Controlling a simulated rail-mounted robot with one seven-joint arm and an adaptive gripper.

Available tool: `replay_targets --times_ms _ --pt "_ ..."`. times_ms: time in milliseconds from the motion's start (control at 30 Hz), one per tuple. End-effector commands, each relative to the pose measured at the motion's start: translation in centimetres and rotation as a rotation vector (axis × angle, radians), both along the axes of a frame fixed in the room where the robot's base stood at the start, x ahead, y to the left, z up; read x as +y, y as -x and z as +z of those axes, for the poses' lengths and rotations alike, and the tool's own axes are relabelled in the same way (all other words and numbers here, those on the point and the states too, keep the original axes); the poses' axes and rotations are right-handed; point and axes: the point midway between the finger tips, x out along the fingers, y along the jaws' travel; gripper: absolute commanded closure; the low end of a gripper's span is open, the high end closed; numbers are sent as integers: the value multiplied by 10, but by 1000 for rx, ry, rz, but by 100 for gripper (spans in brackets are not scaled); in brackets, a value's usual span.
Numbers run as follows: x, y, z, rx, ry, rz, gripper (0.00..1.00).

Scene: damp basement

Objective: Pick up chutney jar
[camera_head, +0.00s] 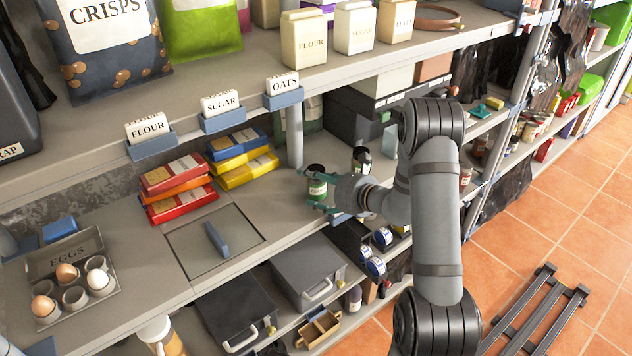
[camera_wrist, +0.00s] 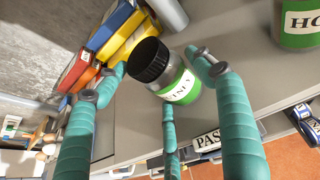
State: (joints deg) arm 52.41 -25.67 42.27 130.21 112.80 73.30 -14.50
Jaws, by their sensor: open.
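The chutney jar (camera_head: 316,182) stands on the grey middle shelf, near a grey post. In the wrist view the jar (camera_wrist: 183,84) has a black lid and a green label with only its last letters showing. My gripper (camera_head: 311,190) comes in from the right with its teal fingers open at the jar. In the wrist view the open fingers (camera_wrist: 158,72) reach along both sides of the jar, with a third finger below it. I cannot tell whether any finger touches it.
A second jar with a green label, starting "HO" (camera_wrist: 298,28), stands to the right in the wrist view. Red, orange, yellow and blue boxes (camera_head: 245,170) are stacked left of the jar. An egg tray (camera_head: 75,300) sits further left. The upper shelf (camera_head: 240,75) overhangs behind.

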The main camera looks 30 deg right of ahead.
Motion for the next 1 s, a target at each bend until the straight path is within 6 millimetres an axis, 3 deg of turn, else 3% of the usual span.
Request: replay_targets --times_ms 167,1000 --pt "0 0 0 0 0 1 32" --pt "0 0 0 -1 0 0 81"
